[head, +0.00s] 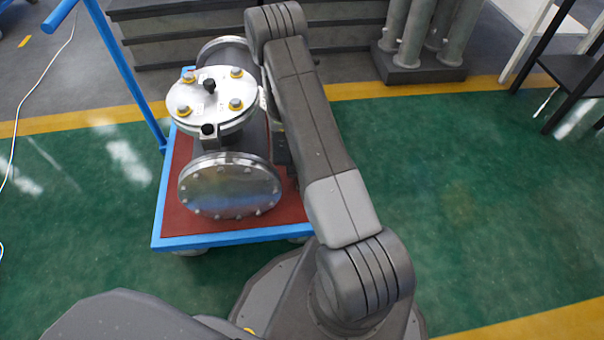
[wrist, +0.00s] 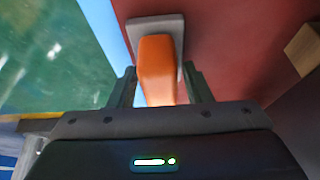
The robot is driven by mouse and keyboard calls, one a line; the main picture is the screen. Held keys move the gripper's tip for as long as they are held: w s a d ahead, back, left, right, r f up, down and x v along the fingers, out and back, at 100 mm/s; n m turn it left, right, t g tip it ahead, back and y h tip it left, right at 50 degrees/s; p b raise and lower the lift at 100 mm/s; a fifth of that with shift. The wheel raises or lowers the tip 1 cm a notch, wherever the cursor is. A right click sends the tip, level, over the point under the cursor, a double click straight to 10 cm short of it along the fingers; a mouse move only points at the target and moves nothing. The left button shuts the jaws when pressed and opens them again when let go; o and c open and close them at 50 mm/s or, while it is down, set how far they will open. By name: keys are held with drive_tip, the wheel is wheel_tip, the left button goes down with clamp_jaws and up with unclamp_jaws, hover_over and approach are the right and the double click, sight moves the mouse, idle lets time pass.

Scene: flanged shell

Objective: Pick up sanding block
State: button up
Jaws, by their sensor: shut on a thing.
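The sanding block (wrist: 157,62) shows in the wrist view as an orange handle on a grey flat base. It is over the red bed of the cart, near its blue edge. My gripper (wrist: 160,88) has its two dark fingers on either side of the orange handle and is shut on it. I cannot tell whether the grey base touches the bed. In the head view the block and my gripper are hidden behind my arm and the flanged shell.
The flanged shell (head: 228,185) stands on the blue-framed cart (head: 215,240) beside my arm. A blue cart handle (head: 125,70) rises at the left. A light brown block (wrist: 304,50) lies at the right in the wrist view. Green floor is clear to the right.

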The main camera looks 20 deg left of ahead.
wheel_tip(320, 180, up, 8)
drive_tip(key=p, duration=0.4)
drive_tip(key=shift+w+d+f, duration=0.1)
drive_tip(key=shift+w+f, duration=0.05)
drive_tip(key=shift+f, duration=0.1)
drive_tip(key=w+d, duration=0.5)
drive_tip(key=d, duration=0.3)
drive_tip(key=w+d, duration=0.5)
drive_tip(key=d, duration=0.4)
drive_tip(key=shift+f, duration=0.3)
drive_tip(key=shift+w+a, duration=0.1)
